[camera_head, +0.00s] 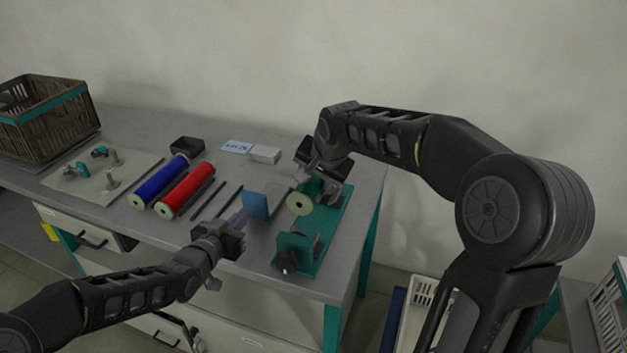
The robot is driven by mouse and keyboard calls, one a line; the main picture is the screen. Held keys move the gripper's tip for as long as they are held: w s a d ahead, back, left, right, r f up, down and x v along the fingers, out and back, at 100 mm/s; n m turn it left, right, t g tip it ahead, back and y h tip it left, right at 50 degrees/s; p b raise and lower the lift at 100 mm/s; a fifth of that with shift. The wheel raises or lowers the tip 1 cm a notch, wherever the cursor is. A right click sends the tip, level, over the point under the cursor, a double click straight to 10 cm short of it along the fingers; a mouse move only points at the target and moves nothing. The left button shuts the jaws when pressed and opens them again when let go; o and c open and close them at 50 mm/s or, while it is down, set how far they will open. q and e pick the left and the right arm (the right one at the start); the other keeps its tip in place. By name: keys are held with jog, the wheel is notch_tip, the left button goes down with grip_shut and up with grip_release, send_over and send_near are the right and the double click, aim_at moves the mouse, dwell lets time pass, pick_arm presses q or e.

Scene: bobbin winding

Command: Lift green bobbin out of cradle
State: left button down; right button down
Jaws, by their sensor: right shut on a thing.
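The green bobbin (299,203) shows its pale round end with a dark centre hole; its far part is hidden behind my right gripper. It is at the left side of the green cradle (327,226), a long stand with end supports near the table's right edge. My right gripper (318,186) reaches down over the bobbin from behind and is shut on it. I cannot tell if the bobbin still touches the cradle. My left gripper (240,222) is at the table's front edge, beside a blue block (255,205); whether its jaws are open is unclear.
A blue roll (160,182) and a red roll (187,190) lie left of centre, with dark rods (208,200) beside them. A pale board (103,180) holds green-topped pegs. A brown crate (45,122) stands far left. A white box (264,154) sits at the back.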

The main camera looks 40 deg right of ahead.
pick_arm(q)
jog(key=v, duration=1.2)
jog(key=shift+f, duration=0.1)
pick_arm(e)
jog(key=shift+a, duration=0.1)
